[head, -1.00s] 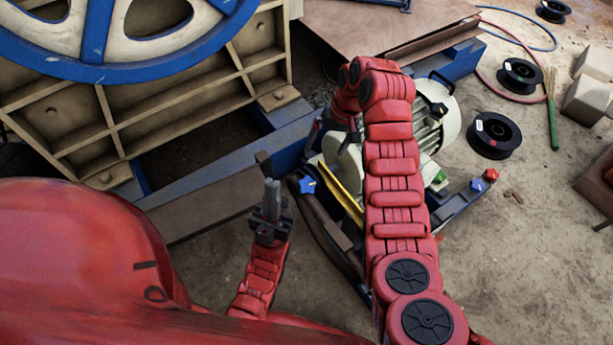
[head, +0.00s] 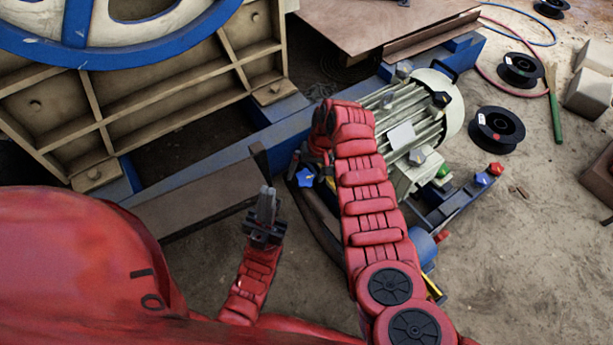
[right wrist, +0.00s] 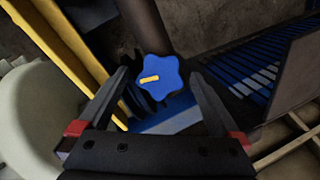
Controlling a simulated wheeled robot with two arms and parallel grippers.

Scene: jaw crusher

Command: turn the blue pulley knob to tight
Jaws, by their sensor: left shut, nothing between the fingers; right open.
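The blue pulley knob (head: 305,177) is a star-shaped knob beside the motor's near left end in the head view. In the right wrist view the blue knob (right wrist: 158,82) carries a yellow mark lying almost level, tilted slightly up to the right. My right gripper (right wrist: 160,74) is open, with one finger on each side of the knob in that view; neither finger visibly touches it. In the head view my right arm's red links partly hide the right gripper and the belt area. My left gripper (head: 266,204) is shut and empty, left of the knob.
The cream motor (head: 408,125) stands behind my right arm. A yellow guard (right wrist: 72,45) is close to the gripper's left finger. Black spools (head: 496,130) lie on the ground.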

